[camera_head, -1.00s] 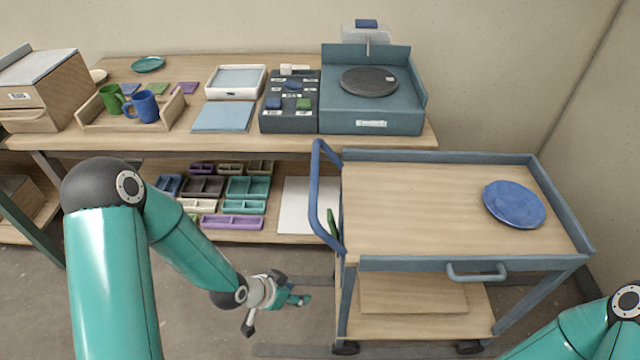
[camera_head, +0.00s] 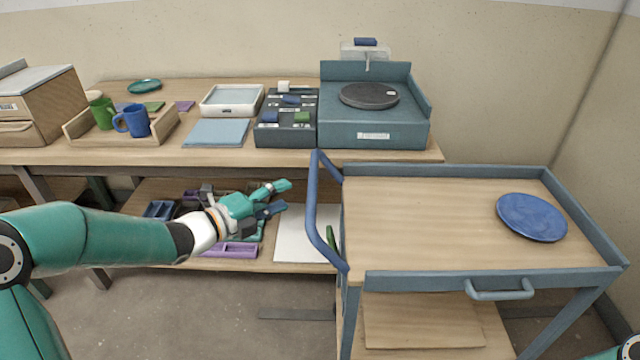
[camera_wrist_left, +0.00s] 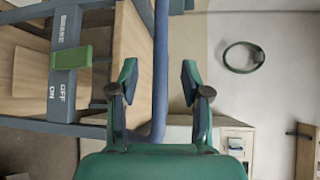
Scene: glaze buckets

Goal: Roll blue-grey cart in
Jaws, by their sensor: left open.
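The blue-grey cart (camera_head: 440,279) has a wooden top and stands at the right, its left end close to the workbench's front. Its blue push handle (camera_head: 317,215) rises at its left end. My left gripper (camera_head: 281,197) is open and empty, left of the handle, with its fingers pointing at it. In the left wrist view the handle (camera_wrist_left: 160,60) shows between the two fingertips (camera_wrist_left: 158,80), apparently beyond them. My right gripper is out of view.
A blue plate (camera_head: 532,217) lies on the cart top. The workbench (camera_head: 250,157) behind carries mugs, trays and a turntable (camera_head: 369,95). Its lower shelf holds small bins and a white board (camera_head: 300,235). A wall bounds the right. Floor is clear at front left.

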